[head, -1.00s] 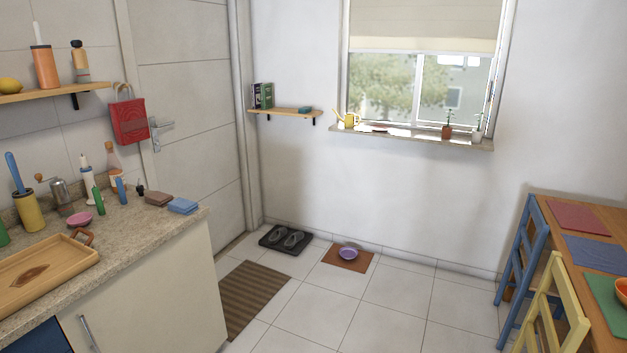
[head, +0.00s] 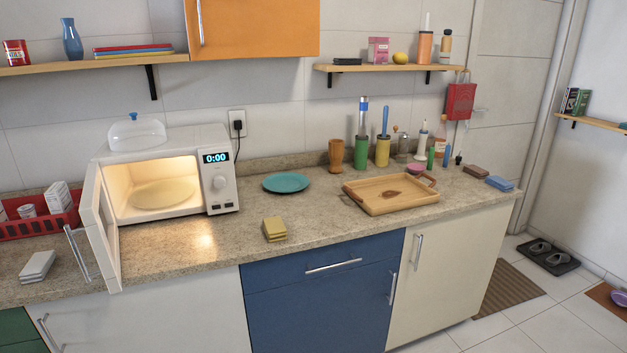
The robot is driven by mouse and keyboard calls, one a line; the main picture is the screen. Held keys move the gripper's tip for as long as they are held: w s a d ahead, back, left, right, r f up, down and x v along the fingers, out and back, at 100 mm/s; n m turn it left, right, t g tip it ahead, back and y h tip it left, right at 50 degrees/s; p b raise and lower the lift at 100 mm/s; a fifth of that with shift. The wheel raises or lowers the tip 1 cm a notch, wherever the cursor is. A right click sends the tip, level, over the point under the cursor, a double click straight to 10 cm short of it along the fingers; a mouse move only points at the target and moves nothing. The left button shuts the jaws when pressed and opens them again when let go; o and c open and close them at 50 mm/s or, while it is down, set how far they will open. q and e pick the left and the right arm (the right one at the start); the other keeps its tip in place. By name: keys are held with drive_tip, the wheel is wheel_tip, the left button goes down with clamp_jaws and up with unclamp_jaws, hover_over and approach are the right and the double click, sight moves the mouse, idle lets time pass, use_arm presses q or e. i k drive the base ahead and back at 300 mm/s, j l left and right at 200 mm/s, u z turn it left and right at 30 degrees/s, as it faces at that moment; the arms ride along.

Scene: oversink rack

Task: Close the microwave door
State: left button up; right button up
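The white microwave (head: 222,178) stands on the granite counter at the left of the head view, against the tiled wall. Its door (head: 99,232) is open, hinged on the left and swung out toward the counter's front edge, with a long handle (head: 77,253) on its outer face. The lit cavity shows a pale round turntable (head: 163,193) with nothing seen on it. The display reads 0:00. Neither of my grippers is in view.
A clear dome cover (head: 137,134) sits on the microwave. A red basket (head: 38,224) and a grey-white stack (head: 37,266) lie left of the door. Shelves hang above.

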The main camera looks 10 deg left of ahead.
sight(95, 210)
drive_tip(key=k+j+u, duration=0.1)
drive_tip(key=j+u, duration=1)
drive_tip(key=j, duration=0.25)
drive_tip(key=i, duration=0.45)
